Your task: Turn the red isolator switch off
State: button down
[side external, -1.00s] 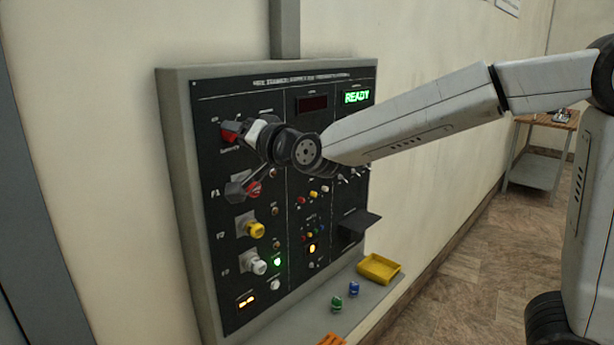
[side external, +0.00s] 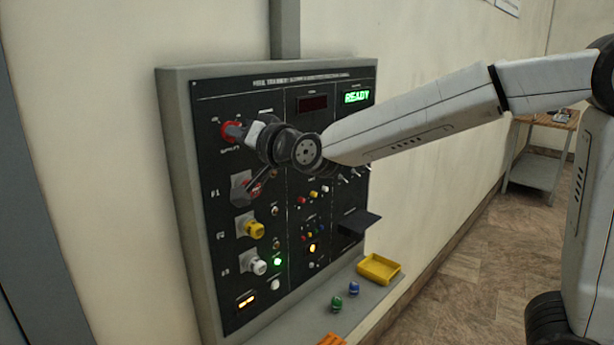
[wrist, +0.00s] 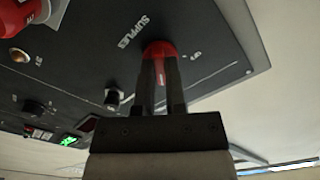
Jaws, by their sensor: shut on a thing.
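The red isolator switch (side external: 229,131) is at the upper left of the dark panel, under my gripper in the side view. In the wrist view its red knob (wrist: 158,47) shows between and beyond my two dark fingers. My gripper (wrist: 160,75) is shut on this knob, with a finger on either side. In the side view my gripper (side external: 240,132) reaches the switch from the right. The fingers hide part of the knob, so its exact turned position is unclear.
Below it is another red knob (side external: 254,189) on a grey plate, partly behind my wrist. Yellow (side external: 254,230) and white (side external: 259,266) knobs follow. The display (side external: 357,97) reads READY. A yellow tray (side external: 379,269) and green and blue pieces are on the ledge.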

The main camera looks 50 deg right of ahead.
jog(key=n, duration=1.6)
jog(key=shift+d, duration=0.1)
jog(key=shift+n, duration=0.3)
jog(key=c, duration=0.7)
grip_release()
jog(key=shift+s, duration=0.15)
jog(key=s, duration=0.7)
jog(key=shift+s, duration=0.25)
